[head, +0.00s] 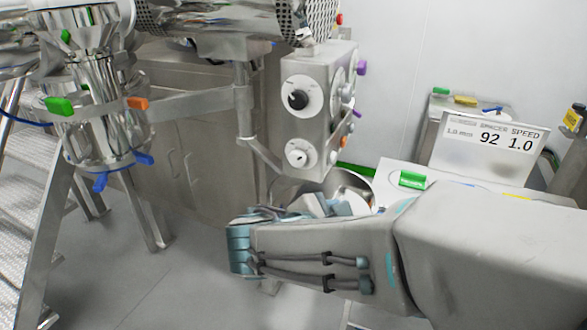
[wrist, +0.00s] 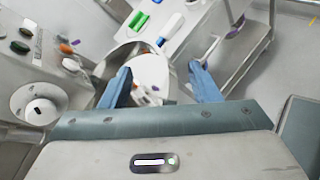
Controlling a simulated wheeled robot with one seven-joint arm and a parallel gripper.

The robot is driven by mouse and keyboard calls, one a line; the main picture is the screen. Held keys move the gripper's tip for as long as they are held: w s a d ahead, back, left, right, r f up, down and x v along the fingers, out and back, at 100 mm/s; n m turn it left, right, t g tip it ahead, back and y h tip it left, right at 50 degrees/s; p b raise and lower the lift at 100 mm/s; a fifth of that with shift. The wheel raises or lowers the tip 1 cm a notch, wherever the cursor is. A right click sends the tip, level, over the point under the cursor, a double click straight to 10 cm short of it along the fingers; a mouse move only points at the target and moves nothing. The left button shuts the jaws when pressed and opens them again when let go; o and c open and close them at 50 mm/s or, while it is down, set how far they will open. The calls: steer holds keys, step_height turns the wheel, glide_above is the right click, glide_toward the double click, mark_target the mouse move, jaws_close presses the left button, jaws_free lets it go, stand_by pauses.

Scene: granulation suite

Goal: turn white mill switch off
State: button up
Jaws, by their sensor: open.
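The steel control box (head: 318,75) carries two round white dials on its front in the head view. The lower dial has a white knob, which I take as the white mill switch (head: 297,155); a white-knobbed dial also shows at the left of the wrist view (wrist: 41,111). The upper dial has a black knob (head: 297,99). My gripper shows in the wrist view (wrist: 160,75) with its two blue fingers spread apart and nothing between them. It is off to the side of the white switch, not touching it. In the head view my forearm hides most of the fingers.
A steel bowl (head: 352,188) sits below the box, beside a white surface with a green-handled item (head: 412,180). A steel hopper (head: 98,110) with coloured clamps and metal stairs (head: 22,200) stand left.

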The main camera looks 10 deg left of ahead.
mark_target(296, 160)
steer(key=a+r+n+t+y+b, duration=0.1)
steer(key=a+r+n+t+y, duration=0.25)
steer(key=a+n+t, duration=0.8)
steer(key=w+m+g, duration=0.1)
steer(key=w, duration=0.3)
steer(key=w+m+g, duration=0.1)
steer(key=w, duration=0.3)
steer(key=w+d+m+g+p, duration=0.1)
steer(key=w+g, duration=0.1)
steer(key=w, duration=0.2)
steer(key=shift+w+r+m, duration=0.3)
steer(key=shift+r+m, duration=0.05)
steer(key=c, duration=1)
